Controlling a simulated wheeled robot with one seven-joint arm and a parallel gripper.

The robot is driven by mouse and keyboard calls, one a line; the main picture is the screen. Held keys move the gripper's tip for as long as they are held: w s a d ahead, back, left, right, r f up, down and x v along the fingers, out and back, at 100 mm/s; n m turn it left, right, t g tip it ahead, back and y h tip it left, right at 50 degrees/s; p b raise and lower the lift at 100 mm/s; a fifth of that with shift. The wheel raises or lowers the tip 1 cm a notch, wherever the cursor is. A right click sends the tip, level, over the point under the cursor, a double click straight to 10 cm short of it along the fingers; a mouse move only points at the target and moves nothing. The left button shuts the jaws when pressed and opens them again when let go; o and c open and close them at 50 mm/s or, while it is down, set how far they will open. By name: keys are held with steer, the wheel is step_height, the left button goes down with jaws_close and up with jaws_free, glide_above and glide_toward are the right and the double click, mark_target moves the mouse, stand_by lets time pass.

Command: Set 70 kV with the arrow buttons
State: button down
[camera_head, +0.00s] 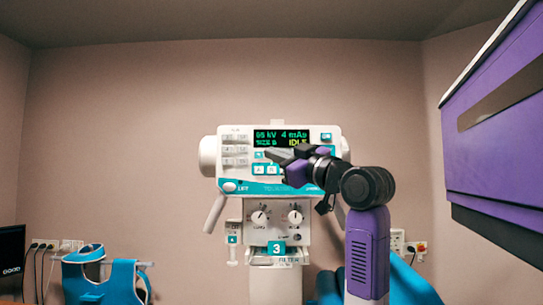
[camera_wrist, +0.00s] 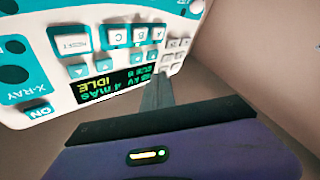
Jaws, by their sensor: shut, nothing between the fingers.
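The x-ray console (camera_head: 230,170) is a white and teal unit in front of the back wall. Its display (camera_head: 281,138) shows green text, a kV figure that looks like 66 or 68, 4 mAs, and IDLE in yellow. Small teal arrow buttons (camera_wrist: 108,62) lie along the display's edge and show upside down in the wrist view. My gripper (camera_head: 270,154) is shut and empty, its tips just below the display in the head view, hiding part of the button row. In the wrist view its fingers (camera_wrist: 157,88) point at the kV end of the display; contact cannot be told.
White keys (camera_wrist: 118,36) with letters and a RESET key sit beside the arrows. A green ON button (camera_wrist: 38,111) is at the panel's left in the wrist view. Two knobs (camera_head: 260,217) are below the console. A purple cabinet (camera_head: 495,150) hangs at the right; a blue vest (camera_head: 122,280) hangs lower left.

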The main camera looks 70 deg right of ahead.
steer(key=shift+w+d, duration=0.25)
steer(key=shift+d, duration=0.4)
steer(key=shift+w+d, duration=0.25)
steer(key=shift+d, duration=0.35)
stand_by(1.2)
steer(key=shift+w+d, duration=0.15)
steer(key=shift+d, duration=0.25)
steer(key=shift+w+d, duration=0.15)
steer(key=shift+d, duration=0.2)
stand_by(0.6)
stand_by(0.4)
steer(key=shift+s+a, duration=0.3)
steer(key=shift+a, duration=0.4)
steer(key=shift+a, duration=0.1)
steer(key=shift+s+a, duration=0.3)
steer(key=shift+a, duration=0.45)
steer(key=shift+s+a, duration=0.35)
steer(key=shift+a, duration=0.4)
steer(key=shift+s+a, duration=0.3)
steer(key=shift+a, duration=0.45)
